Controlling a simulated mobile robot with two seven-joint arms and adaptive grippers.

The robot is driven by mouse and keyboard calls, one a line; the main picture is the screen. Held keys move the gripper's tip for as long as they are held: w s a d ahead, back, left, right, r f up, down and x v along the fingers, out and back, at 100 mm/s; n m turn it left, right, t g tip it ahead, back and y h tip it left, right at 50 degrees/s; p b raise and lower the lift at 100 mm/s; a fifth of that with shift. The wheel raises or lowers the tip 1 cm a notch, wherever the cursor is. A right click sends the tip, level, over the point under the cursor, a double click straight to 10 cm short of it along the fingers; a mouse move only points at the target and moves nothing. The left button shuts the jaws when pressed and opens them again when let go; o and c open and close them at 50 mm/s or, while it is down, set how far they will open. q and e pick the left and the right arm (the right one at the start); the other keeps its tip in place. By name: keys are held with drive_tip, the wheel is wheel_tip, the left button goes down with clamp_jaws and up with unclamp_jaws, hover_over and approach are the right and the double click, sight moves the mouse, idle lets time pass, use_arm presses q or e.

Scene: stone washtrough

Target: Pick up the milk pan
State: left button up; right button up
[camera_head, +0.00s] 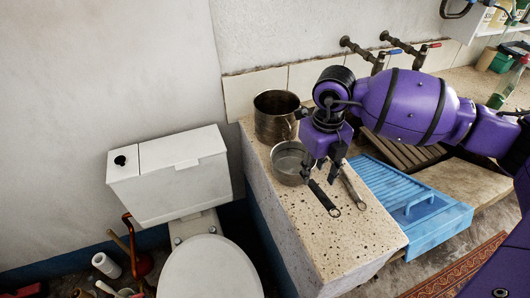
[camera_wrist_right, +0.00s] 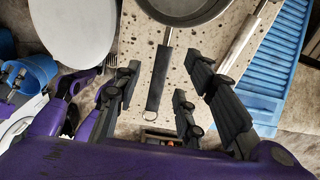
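The milk pan (camera_head: 287,160) is a small grey metal pan with a long dark handle, on the speckled stone ledge (camera_head: 345,240). Its handle points toward the front and ends in a ring. The pan's bowl (camera_wrist_right: 186,8) is cut off by the top edge of the right wrist view. My right gripper (camera_head: 321,174) is above the handle, pointing down, with its fingers apart. In the right wrist view the handle shows between the open fingers (camera_wrist_right: 156,84); I cannot tell whether they touch it.
A tall dark metal pot (camera_head: 276,117) stands behind the pan. Another metal handle (camera_head: 352,188) lies close to the right of the pan's handle. A blue washboard-like tray (camera_head: 400,185) is further right. A toilet (camera_head: 208,262) stands left of the ledge. The ledge's front is clear.

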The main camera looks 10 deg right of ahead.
sight(314, 185)
wheel_tip(314, 185, down, 2)
drive_tip(key=shift+w+f, duration=0.1)
drive_tip(key=shift+f, duration=0.1)
drive_tip(key=f, duration=0.3)
drive_tip(key=shift+d+f+p, duration=0.2)
drive_tip(key=shift+f+p, duration=0.1)
drive_tip(key=shift+f, duration=0.4)
use_arm(q)
drive_tip(key=shift+w+a+r, duration=0.1)
drive_tip(key=shift+a, duration=0.15)
use_arm(e)
drive_tip(key=shift+c, duration=0.3)
clamp_jaws()
